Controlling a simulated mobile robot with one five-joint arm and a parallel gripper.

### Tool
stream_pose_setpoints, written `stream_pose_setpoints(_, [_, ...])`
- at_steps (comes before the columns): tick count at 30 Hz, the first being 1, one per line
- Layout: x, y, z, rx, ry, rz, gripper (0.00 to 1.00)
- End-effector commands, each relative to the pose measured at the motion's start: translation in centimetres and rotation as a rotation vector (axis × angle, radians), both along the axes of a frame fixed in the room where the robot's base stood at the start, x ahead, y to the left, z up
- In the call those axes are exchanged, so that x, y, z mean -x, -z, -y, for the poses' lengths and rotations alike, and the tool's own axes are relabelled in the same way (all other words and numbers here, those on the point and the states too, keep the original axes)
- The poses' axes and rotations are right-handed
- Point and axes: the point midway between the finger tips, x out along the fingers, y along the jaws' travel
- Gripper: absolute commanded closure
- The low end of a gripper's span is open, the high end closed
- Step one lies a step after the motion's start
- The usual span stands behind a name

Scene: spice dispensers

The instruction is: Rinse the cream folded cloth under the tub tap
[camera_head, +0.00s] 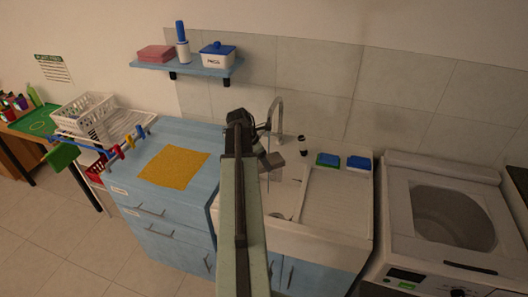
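The tub tap (280,112) is a tall curved metal spout at the back of the white tub sink (285,192). A thin pale line below its spout may be running water. My arm rises from the bottom middle and covers the sink's left part. No cream folded cloth can be made out for certain.
A yellow cloth (175,167) lies flat on the blue counter left of the sink. Blue and green sponges (358,163) sit behind the ribbed drainboard (335,200). A washing machine (445,215) stands right. A wall shelf (190,68) hangs above; a white rack (85,115) stands left.

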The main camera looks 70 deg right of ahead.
Motion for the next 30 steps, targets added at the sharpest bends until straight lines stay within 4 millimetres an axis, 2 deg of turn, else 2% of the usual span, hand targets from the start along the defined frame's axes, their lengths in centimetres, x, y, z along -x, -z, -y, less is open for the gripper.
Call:
stream_pose_setpoints(10, [0.1, -0.5, -0.4, 0.000, 0.000, 0.000, 0.80])
stream_pose_setpoints(24, [1.2, -3.9, -4.5, 0.000, 0.000, 0.000, 0.80])
stream_pose_setpoints(30, [1.2, -4.0, -4.9, 0.000, 0.000, 0.000, 0.80])
